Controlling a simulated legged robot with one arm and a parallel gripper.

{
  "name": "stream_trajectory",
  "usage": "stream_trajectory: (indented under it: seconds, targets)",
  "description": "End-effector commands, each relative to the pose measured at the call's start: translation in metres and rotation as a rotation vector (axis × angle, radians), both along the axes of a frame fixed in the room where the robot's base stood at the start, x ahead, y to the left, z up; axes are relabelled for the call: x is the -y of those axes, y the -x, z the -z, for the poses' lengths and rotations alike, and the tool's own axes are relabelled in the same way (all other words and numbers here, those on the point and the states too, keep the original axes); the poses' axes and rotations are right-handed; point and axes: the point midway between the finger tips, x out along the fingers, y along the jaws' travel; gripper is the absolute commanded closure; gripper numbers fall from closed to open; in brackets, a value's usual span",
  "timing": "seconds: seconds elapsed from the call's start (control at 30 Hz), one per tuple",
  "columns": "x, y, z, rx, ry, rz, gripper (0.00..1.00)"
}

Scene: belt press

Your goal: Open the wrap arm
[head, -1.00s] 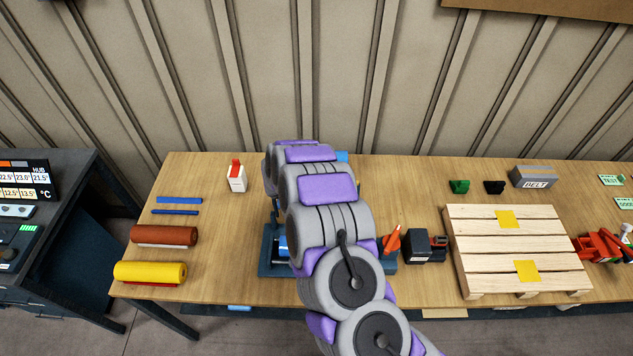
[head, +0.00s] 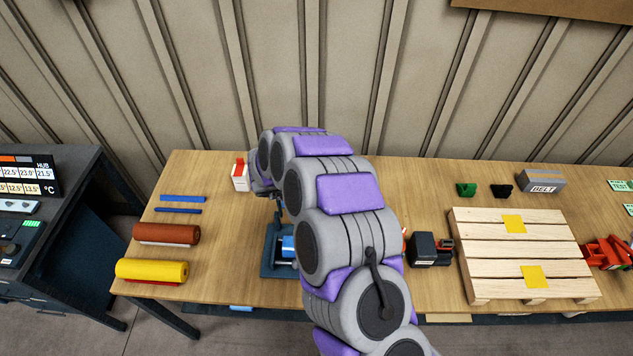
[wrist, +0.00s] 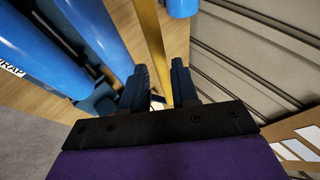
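The blue press (head: 268,262) stands on the table, mostly hidden behind my arm in the head view. A light blue roller (head: 288,246) shows on it. In the wrist view a blue cylinder marked with lettering ending in "RAP" (wrist: 38,55) fills the left side, with another blue cylinder (wrist: 98,30) beside it. I cannot tell for certain which part is the wrap arm. My gripper (wrist: 166,85) has its two dark fingers apart, with a tan strip (wrist: 150,30) showing beyond the gap. Nothing is clearly held. In the head view my gripper end is mostly hidden by my arm.
A red-and-white bottle (head: 240,177) stands close left of my arm's end. Blue rods (head: 180,198), a brown roll (head: 165,234) and a yellow roll (head: 150,271) lie at left. A dark box (head: 425,249) and a wooden pallet (head: 515,250) are at right. The ribbed wall is behind.

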Motion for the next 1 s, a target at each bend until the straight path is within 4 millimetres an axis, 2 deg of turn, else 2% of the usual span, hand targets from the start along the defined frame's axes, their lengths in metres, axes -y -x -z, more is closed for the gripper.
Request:
stream_trajectory:
  seconds: [0.23, 0.5, 1.0]
  targets:
    - [-0.020, 0.026, -0.034, 0.002, -0.005, -0.001, 0.71]
    - [-0.034, 0.047, -0.059, -0.001, -0.003, 0.000, 0.71]
    - [-0.036, 0.052, -0.064, -0.005, 0.000, 0.002, 0.71]
